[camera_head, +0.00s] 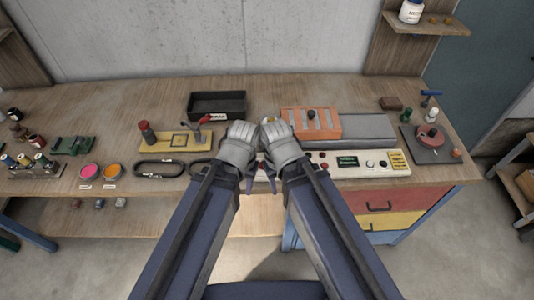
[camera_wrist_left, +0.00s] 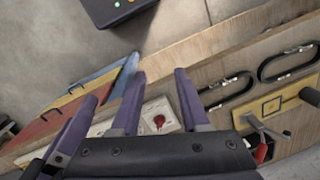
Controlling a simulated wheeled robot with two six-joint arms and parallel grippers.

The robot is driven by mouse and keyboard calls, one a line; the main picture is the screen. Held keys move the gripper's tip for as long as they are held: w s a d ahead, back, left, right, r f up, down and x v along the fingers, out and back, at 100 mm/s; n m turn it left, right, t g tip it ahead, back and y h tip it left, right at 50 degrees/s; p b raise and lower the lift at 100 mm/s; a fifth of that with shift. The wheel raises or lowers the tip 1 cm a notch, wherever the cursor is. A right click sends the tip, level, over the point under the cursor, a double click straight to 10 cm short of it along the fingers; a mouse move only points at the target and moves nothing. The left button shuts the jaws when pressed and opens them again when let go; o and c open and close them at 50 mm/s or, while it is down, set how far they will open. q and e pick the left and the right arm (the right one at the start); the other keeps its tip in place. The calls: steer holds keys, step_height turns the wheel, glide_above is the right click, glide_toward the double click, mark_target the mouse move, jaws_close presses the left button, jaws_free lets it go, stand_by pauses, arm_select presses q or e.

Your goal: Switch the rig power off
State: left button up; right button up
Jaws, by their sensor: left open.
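The white control panel (camera_head: 372,170) lies along the bench front with dark green displays, round knobs and a yellow label. Its left end is largely hidden behind my wrists in the head view. In the left wrist view a red knob (camera_wrist_left: 159,121) stands on the white panel, seen between my left fingers. My left gripper (camera_wrist_left: 158,80) is open, with its purple fingers apart and nothing between the tips. In the head view, my left gripper (camera_head: 249,182) is beside my right gripper (camera_head: 269,182) at the bench front. The right jaws are mostly hidden.
An orange block (camera_head: 311,123) and grey plate stand behind the panel. A black tray (camera_head: 217,104) and a yellow board (camera_head: 174,142) with a red-handled clamp are left of my wrists. Drawers (camera_head: 383,203) are below.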

arm_select(q)
steer(key=w+d+f+m+b, duration=0.1)
steer(key=w+d, duration=0.1)
steer(key=w, duration=0.3)
steer(key=w+d+f+m+b, duration=0.1)
steer(key=w+d, duration=0.1)
steer(key=w, duration=0.4)
steer(key=w+d+f+m+h+b, duration=0.1)
steer(key=w+d, duration=0.1)
steer(key=w, duration=0.4)
steer(key=shift+d+f, duration=0.15)
steer(key=shift+s+f+b, duration=0.1)
steer(key=shift+f+b, duration=0.1)
steer(key=shift+b, duration=0.1)
step_height(320, 180, down, 7)
steer(key=b, duration=0.7)
steer(key=shift+f, duration=0.2)
arm_select(e)
step_height(320, 180, down, 11)
steer(key=shift+w+d, duration=0.2)
steer(key=shift+w, duration=0.1)
arm_select(q)
steer(key=shift+c, duration=0.4)
jaws_close()
